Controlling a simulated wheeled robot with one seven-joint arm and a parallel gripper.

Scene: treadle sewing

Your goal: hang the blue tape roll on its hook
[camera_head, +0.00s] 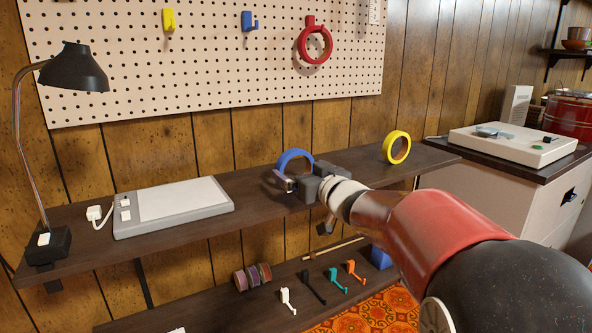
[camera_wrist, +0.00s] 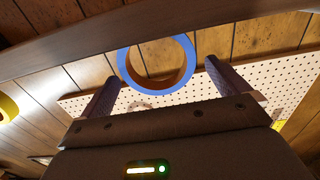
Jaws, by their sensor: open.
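The blue tape roll (camera_head: 294,157) stands upright on the dark wooden shelf. My gripper (camera_head: 287,183) is right in front of it and covers its lower part in the head view. In the wrist view the blue roll (camera_wrist: 187,82) shows as a full ring between the two spread fingers of my gripper (camera_wrist: 162,72). The jaws are open, and I cannot tell whether either finger touches the roll. The blue hook (camera_head: 249,22) is on the pegboard above the shelf, and it is empty.
The pegboard (camera_head: 225,75) also carries an empty yellow hook (camera_head: 168,20) and a red ring (camera_head: 301,47) on a red hook. A yellow roll (camera_head: 387,148) stands farther right on the shelf. A flat grey device (camera_head: 170,225) and a lamp (camera_head: 75,70) are at left.

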